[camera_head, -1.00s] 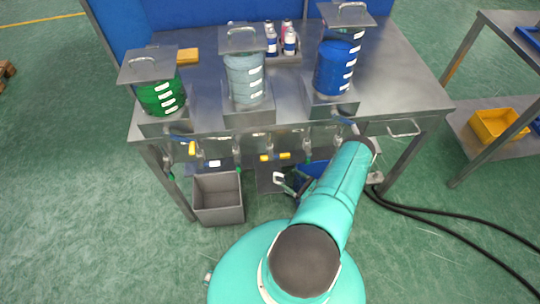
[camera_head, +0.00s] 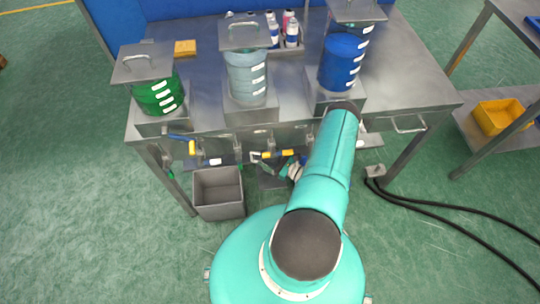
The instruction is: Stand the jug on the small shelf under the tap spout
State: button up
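The taps hang in a row under the front edge of the metal bench, with a yellow tap handle (camera_head: 192,147) at the left. Another tap with a yellow handle (camera_head: 283,153) is in the middle. A dark small shelf (camera_head: 271,182) shows low under the bench, left of my arm. My arm reaches forward to the bench edge, and part of my wrist shows below it by the middle tap. My gripper's fingertips cannot be made out clearly. I cannot pick out the jug; my arm covers the area to the right of the shelf.
Three lidded tanks stand on the bench: green (camera_head: 158,95), pale blue (camera_head: 246,78) and blue (camera_head: 341,62). A grey open bin (camera_head: 218,191) stands on the floor at left. Black hoses (camera_head: 440,211) run across the floor at right. A yellow crate (camera_head: 497,117) sits on a side shelf.

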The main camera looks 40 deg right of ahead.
jog(key=shift+f, duration=3.05)
jog(key=shift+f, duration=0.55)
jog(key=o, duration=1.2)
jog(key=shift+c, duration=0.2)
jog(key=shift+s+d, duration=0.1)
jog(key=v, duration=1.3)
jog(key=shift+s, duration=0.3)
